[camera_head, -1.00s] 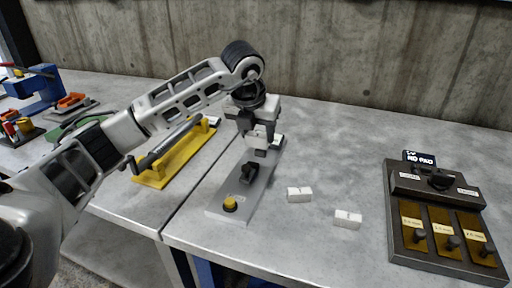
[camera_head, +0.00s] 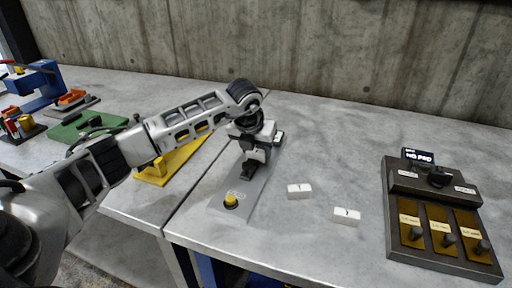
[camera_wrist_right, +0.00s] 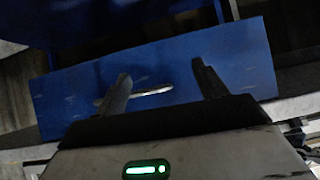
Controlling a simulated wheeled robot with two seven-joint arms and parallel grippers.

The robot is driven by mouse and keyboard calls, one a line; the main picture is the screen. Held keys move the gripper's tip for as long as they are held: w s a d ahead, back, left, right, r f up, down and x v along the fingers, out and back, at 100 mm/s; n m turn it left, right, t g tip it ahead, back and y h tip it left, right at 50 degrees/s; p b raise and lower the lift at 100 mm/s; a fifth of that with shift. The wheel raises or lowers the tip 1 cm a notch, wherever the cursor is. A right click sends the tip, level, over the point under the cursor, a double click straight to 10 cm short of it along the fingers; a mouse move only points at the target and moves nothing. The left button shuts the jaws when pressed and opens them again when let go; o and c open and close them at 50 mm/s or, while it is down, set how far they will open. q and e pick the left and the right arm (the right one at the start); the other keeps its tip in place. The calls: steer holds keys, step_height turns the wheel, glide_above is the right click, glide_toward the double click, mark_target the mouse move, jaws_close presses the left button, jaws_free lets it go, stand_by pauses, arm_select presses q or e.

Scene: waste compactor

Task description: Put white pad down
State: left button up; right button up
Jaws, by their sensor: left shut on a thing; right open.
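My left gripper (camera_head: 252,160) points down over the grey plate (camera_head: 238,190), close to the black part (camera_head: 247,172) on it. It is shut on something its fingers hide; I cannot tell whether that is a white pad. One small white pad (camera_head: 300,191) lies flat on the table right of the plate. A second white pad (camera_head: 346,216) lies farther right and nearer. My right gripper (camera_wrist_right: 165,90) is open and empty in the right wrist view, in front of a blue surface (camera_wrist_right: 65,100).
A yellow button (camera_head: 231,199) stands at the plate's near end. A dark tester (camera_head: 440,225) with three brass panels and a "NO PAD" display (camera_head: 419,157) stands at the right. A yellow fixture (camera_head: 170,165) is left, behind my arm. The table between pads and tester is clear.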

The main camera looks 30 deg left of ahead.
arm_select(q)
steer(key=o, duration=1)
steer(key=shift+c, duration=0.2)
steer(key=shift+r, duration=0.15)
steer(key=shift+s+r, duration=0.1)
steer(key=shift+r, duration=0.2)
steer(key=v, duration=1.1)
steer(key=shift+r, duration=0.1)
steer(key=shift+s, duration=0.15)
